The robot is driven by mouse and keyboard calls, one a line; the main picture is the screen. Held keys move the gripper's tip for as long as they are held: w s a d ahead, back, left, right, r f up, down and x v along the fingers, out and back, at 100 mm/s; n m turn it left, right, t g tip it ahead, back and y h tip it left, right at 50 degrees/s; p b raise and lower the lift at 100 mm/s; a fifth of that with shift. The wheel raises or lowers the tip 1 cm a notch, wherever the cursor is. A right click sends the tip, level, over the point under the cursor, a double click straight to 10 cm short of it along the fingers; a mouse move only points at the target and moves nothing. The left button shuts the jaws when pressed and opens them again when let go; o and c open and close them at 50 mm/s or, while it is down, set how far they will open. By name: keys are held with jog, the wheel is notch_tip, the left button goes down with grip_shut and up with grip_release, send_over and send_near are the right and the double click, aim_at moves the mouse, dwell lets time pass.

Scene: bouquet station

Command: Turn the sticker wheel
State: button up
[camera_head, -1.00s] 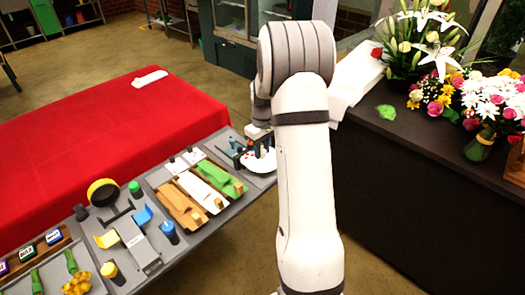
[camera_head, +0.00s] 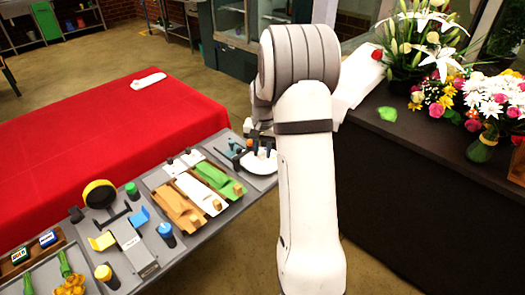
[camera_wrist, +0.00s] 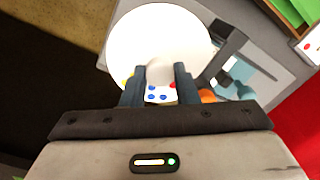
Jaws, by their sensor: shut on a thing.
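The sticker wheel is a white disc; in the wrist view it (camera_wrist: 195,32) fills the upper middle, with small blue, red and yellow stickers showing low on it. My gripper (camera_wrist: 160,72) has its two dark fingers over the disc, closed on a pale rounded knob (camera_wrist: 161,72) between the tips. In the head view the wheel (camera_head: 256,168) lies at the bench's far right end, partly hidden by my arm and dark fingers.
Left of the wheel, the grey bench holds orange, white and green trays (camera_head: 205,193), then a grey stand (camera_head: 133,242) and small pots. A red-covered table (camera_head: 90,130) is behind. A dark counter (camera_head: 430,160) with flowers stands right.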

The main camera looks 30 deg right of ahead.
jog(key=m, duration=0.4)
jog(key=shift+m+b, duration=0.3)
dwell(0.3)
jog(key=o, duration=1)
